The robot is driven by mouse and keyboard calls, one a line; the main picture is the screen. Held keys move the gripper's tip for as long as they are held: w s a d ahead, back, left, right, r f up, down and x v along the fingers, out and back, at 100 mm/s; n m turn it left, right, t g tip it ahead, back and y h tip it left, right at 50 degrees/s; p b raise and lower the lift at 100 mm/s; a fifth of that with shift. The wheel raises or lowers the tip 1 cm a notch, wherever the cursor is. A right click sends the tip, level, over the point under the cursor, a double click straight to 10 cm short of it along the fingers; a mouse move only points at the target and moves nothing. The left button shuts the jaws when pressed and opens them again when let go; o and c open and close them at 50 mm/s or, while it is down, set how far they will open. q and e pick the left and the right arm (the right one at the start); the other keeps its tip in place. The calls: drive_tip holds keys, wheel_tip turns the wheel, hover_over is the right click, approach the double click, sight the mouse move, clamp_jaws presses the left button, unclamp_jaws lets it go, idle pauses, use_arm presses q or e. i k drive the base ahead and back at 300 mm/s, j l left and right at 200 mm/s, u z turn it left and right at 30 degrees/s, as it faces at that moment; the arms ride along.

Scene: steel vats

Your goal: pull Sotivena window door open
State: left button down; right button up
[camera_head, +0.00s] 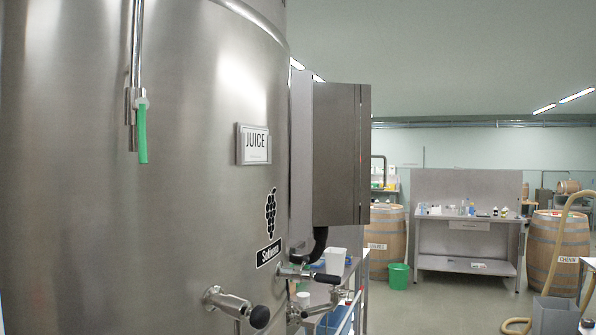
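A large steel vat (190,190) fills the left half of the view. It bears a "JUICE" sign (254,144), a black grape emblem (270,213) and a small black name label (268,252) whose lettering looks like Sotivena but is hard to read. I cannot make out a window door on the part of the vat that shows. A grey steel box or panel (340,150) stands at the vat's right edge; I cannot tell if it is joined to the vat. Neither of my grippers is in view.
Valves with black handles (238,308) stick out low on the vat. Behind are a steel bench (468,240), barrels (557,245), a green bucket (398,276) and a hose (556,255). Floor in the middle right is clear.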

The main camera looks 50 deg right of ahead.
sight(366, 189)
drive_tip(key=k+l+u, duration=0.15)
drive_tip(key=u, duration=0.3)
drive_tip(key=k+l+u, duration=0.1)
drive_tip(key=u, duration=0.3)
drive_tip(key=k+u, duration=0.25)
drive_tip(key=u, duration=0.2)
drive_tip(key=k+u, duration=0.2)
drive_tip(key=u, duration=0.2)
drive_tip(key=k+l+u, duration=0.2)
drive_tip(key=k, duration=0.35)
drive_tip(key=k+u, duration=0.15)
drive_tip(key=k, duration=0.4)
drive_tip(key=z, duration=0.45)
drive_tip(key=k+l+z, duration=0.1)
drive_tip(key=z, duration=0.35)
drive_tip(key=k+z, duration=0.1)
drive_tip(key=z, duration=0.3)
drive_tip(key=l+z, duration=0.15)
drive_tip(key=z, duration=0.3)
drive_tip(key=l+z, duration=0.1)
drive_tip(key=z, duration=0.35)
drive_tip(key=l+z, duration=0.1)
drive_tip(key=z, duration=0.35)
drive_tip(key=l+z, duration=0.1)
drive_tip(key=z, duration=0.35)
